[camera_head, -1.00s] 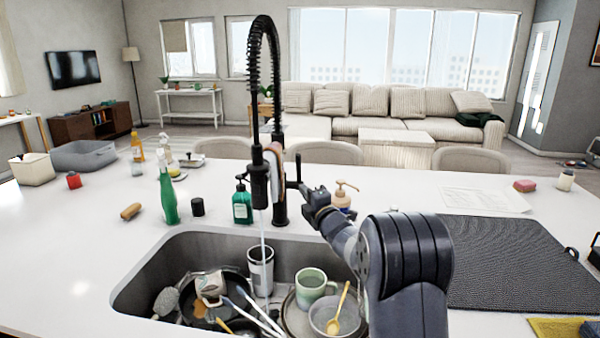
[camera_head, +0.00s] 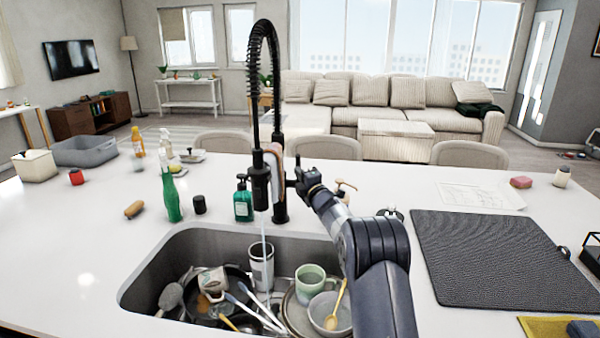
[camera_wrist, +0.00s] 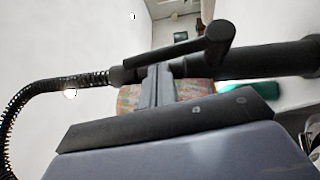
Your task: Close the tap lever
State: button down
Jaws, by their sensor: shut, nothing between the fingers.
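The black tap (camera_head: 279,205) with its spring hose stands behind the sink, and a thin stream of water (camera_head: 263,235) runs from its spout. Its small lever (camera_head: 298,166) sticks up on the right side of the tap. My gripper (camera_head: 301,184) is shut and empty, close beside the lever at the tap's right. In the wrist view the lever (camera_wrist: 195,50) crosses just past the shut fingertips of my gripper (camera_wrist: 160,75). I cannot tell whether they touch.
The sink (camera_head: 200,240) holds several dishes, including a green mug (camera_head: 310,280) and a dark-rimmed cup (camera_head: 261,262). A green soap bottle (camera_head: 243,203) stands left of the tap. A pump bottle (camera_head: 344,190) is behind my arm. A dark mat (camera_head: 490,255) lies at right.

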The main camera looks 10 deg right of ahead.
jog(key=shift+w+b, duration=0.1)
jog(key=shift+b, duration=0.2)
jog(key=shift+w+d+r+b, duration=0.2)
jog(key=shift+w+r+b, duration=0.2)
jog(key=shift+w+r, duration=0.15)
jog(key=shift+f, duration=0.1)
